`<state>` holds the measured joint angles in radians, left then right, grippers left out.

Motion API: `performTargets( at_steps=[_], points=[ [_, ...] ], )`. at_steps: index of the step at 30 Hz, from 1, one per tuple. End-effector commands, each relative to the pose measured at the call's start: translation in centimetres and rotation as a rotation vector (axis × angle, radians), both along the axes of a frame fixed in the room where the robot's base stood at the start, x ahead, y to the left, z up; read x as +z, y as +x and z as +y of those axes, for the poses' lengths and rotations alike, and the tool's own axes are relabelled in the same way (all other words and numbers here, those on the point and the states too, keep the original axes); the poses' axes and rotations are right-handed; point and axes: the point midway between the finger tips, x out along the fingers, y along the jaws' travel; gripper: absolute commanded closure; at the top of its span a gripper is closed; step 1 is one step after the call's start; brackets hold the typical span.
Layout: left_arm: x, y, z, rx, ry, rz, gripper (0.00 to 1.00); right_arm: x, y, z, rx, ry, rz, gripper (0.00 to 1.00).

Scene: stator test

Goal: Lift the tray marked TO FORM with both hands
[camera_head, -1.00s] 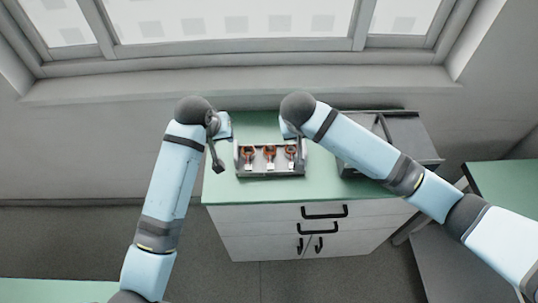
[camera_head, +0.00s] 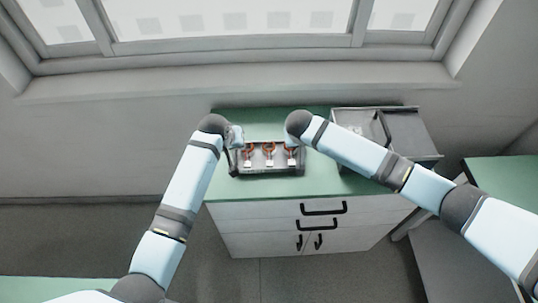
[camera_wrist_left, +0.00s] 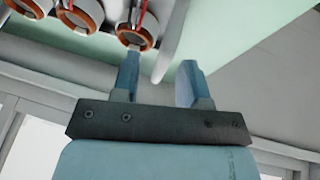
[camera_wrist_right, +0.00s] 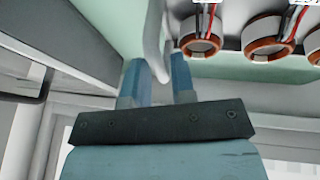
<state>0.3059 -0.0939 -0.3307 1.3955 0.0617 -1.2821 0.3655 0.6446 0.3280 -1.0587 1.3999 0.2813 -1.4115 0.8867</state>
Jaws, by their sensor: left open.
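The dark grey tray (camera_head: 262,172) stands on the green top of the cabinet and holds several stators with orange-brown rings (camera_head: 269,150). No marking can be read on it. My left gripper (camera_head: 237,139) is at the tray's left end. In the left wrist view its fingers (camera_wrist_left: 158,82) are apart, with the tray's light end wall (camera_wrist_left: 173,38) reaching down toward the gap between them. My right gripper (camera_wrist_right: 160,84) is at the right end, mostly hidden by its wrist in the head view. Its fingers stand on both sides of the end wall (camera_wrist_right: 155,40); I cannot tell whether they press it.
A grey open bin (camera_head: 405,130) stands on the cabinet right of the tray, under my right forearm. The green cabinet top (camera_head: 335,186) is clear in front of the tray. A window wall (camera_head: 240,75) rises close behind.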

Motion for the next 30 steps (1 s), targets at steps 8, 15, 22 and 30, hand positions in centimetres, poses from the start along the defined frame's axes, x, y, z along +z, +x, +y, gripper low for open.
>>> performTargets(
  at_steps=[8,15,22,30],
  points=[
    [-1.21,0.56,-0.29,0.000,-0.001,-0.002,0.59,-1.25,0.57,-0.29,0.000,0.001,-0.001,0.76],
    [-1.23,0.55,-0.28,0.000,-0.001,-0.001,0.64,-1.24,0.55,-0.28,0.001,0.001,-0.001,0.81],
    [-1.23,0.54,-0.27,0.000,-0.001,-0.001,1.00,-1.23,0.55,-0.27,0.001,0.001,-0.001,1.00],
    [-0.88,0.57,-0.26,0.000,-0.001,-0.002,1.00,-0.87,0.59,-0.26,0.000,0.001,-0.002,1.00]
  ],
)
